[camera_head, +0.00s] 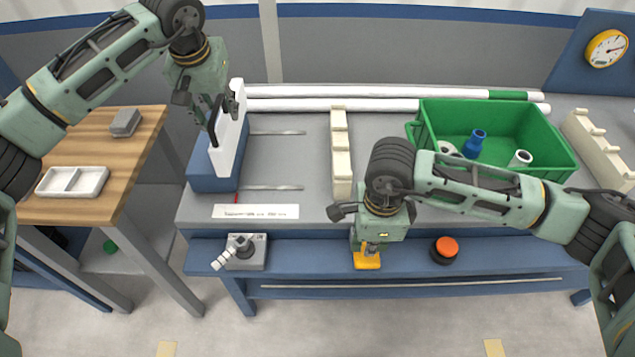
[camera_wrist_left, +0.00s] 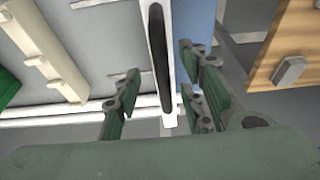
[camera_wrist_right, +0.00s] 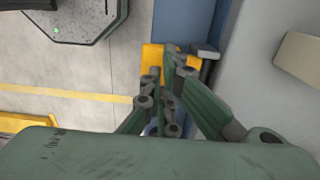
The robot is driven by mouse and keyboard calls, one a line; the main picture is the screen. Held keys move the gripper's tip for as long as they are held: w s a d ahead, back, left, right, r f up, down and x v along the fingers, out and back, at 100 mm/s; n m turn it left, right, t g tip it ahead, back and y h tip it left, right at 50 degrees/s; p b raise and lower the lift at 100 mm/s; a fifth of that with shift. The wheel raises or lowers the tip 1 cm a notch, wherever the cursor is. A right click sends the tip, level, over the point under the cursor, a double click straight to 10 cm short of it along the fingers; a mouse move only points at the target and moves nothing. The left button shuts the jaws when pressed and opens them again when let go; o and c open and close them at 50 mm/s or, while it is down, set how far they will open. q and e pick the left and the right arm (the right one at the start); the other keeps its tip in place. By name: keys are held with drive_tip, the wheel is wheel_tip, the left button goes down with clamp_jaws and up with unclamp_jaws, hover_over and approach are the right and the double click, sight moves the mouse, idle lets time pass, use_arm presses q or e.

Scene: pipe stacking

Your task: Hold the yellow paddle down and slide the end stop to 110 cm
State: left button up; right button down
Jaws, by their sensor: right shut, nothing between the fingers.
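The end stop is a blue block (camera_head: 212,160) with a white upright plate (camera_head: 230,140) and a black bar handle (camera_head: 213,124), at the left end of the bench. My left gripper (camera_head: 208,102) is at the handle's upper part, fingers apart. In the left wrist view, the handle (camera_wrist_left: 159,60) runs between the open fingers; I see no clear grip on it. The yellow paddle (camera_head: 367,262) is at the bench's front rail. My right gripper (camera_head: 367,248) is shut and points down at it. In the right wrist view the paddle (camera_wrist_right: 152,57) shows at the fingertips; whether it is pressed is unclear.
A white label strip (camera_head: 255,211) lies near the stop; its text is too small to read. White pipes (camera_head: 350,104) lie along the back. A green crate (camera_head: 432,108) stands right. A knob box (camera_head: 246,256) and orange button (camera_head: 446,247) sit on the front rail.

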use_arm(q)
drive_tip(key=shift+a, duration=0.1)
drive_tip(key=shift+r, duration=0.1)
idle(0.3)
drive_tip(key=shift+v, duration=3.45)
use_arm(e)
wheel_tip(320, 180, up, 10)
